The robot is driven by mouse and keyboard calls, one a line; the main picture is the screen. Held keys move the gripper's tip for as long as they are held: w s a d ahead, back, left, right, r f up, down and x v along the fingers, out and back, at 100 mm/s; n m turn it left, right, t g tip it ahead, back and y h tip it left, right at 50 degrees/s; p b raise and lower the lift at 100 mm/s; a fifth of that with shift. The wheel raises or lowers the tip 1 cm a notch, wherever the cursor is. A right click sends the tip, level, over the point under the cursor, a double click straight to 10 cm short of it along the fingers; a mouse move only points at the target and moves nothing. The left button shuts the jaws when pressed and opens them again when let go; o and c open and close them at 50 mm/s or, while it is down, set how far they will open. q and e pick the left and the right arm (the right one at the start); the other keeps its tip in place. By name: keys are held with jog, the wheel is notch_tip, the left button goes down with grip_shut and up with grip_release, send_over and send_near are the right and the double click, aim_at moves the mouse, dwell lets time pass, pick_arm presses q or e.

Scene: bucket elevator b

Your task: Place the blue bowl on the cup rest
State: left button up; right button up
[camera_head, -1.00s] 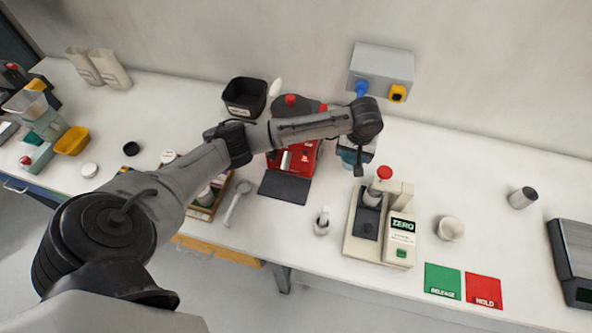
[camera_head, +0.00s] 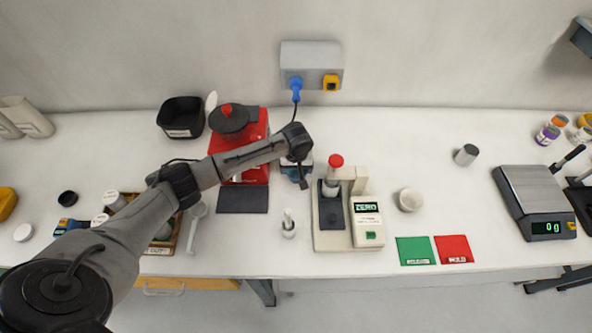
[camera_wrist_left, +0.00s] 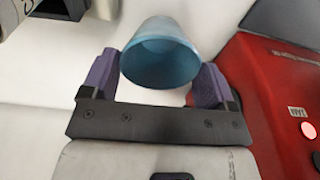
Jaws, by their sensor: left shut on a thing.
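The blue bowl (camera_wrist_left: 160,60), a translucent blue vessel with its round opening facing the camera, is between the purple pads of my left gripper (camera_wrist_left: 157,82) in the left wrist view. The left gripper is shut on it. In the head view the blue bowl (camera_head: 290,170) shows only in part below my left wrist (camera_head: 297,160), between the red machine and the cream ZERO device. A flat dark plate (camera_head: 243,199) lies in front of the red machine (camera_head: 255,135); I cannot tell whether it is the cup rest. My right gripper is out of view.
The cream ZERO device (camera_head: 366,230) with a red-topped vial stands right of the gripper. A small white bottle (camera_head: 289,228) stands in front. A grey wall box (camera_head: 311,60) with a blue plug and hanging cord is behind.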

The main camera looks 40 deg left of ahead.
pick_arm(q)
jog(key=shift+f, duration=0.85)
jog(key=shift+f, duration=0.1)
jog(key=o, duration=0.9)
jog(key=shift+o, duration=0.2)
notch_tip(320, 180, up, 11)
jog(key=p, duration=0.1)
jog(key=shift+s+d, duration=0.45)
jog(key=shift+r, duration=0.6)
jog(key=shift+c, duration=1.2)
